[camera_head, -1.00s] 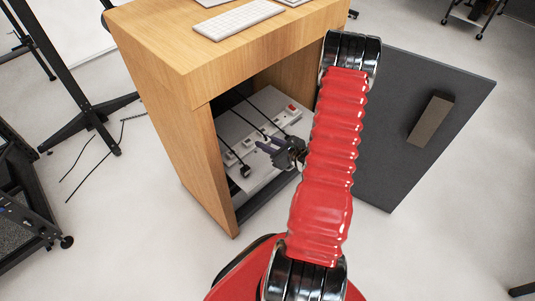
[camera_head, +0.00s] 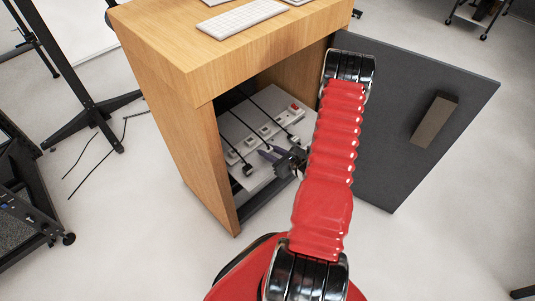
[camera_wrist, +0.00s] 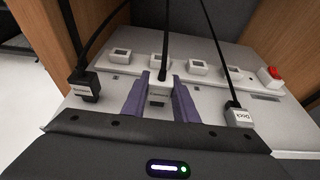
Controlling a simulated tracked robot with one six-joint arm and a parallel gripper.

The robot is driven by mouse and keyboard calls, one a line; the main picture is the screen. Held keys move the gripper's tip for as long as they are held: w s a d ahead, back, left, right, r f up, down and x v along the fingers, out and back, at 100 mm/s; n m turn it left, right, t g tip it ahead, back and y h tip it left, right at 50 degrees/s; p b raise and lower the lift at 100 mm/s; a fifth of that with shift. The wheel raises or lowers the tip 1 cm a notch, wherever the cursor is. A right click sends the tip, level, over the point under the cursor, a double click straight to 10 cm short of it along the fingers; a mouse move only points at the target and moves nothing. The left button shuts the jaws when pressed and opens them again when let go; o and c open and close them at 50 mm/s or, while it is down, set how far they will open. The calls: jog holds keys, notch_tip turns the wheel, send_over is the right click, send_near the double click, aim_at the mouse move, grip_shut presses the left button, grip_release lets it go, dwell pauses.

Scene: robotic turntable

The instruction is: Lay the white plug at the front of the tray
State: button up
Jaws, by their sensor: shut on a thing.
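My gripper (camera_wrist: 159,103) has two purple fingers and is shut on a plug (camera_wrist: 158,91) with a pale face and a black cable. The fingers stand on either side of it, in front of the socket strip. I cannot tell whether the plug touches the tray. The light grey tray (camera_wrist: 202,95) is inside the wooden cabinet. In the head view my gripper (camera_head: 270,156) is over the tray's front part (camera_head: 258,184), and the held plug is hard to make out.
A white socket strip (camera_wrist: 180,65) with a red switch (camera_wrist: 270,76) crosses the tray. A black plug (camera_wrist: 84,86) lies left and a plug marked Dock (camera_wrist: 240,116) lies right. The wooden cabinet (camera_head: 212,165) encloses the tray; its grey door (camera_head: 400,130) stands open.

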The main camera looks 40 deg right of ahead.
jog(key=shift+f, duration=0.5)
jog(key=shift+f, duration=0.1)
jog(key=o, duration=1.1)
jog(key=shift+c, duration=0.2)
jog(key=v, duration=1.2)
jog(key=shift+r, duration=0.2)
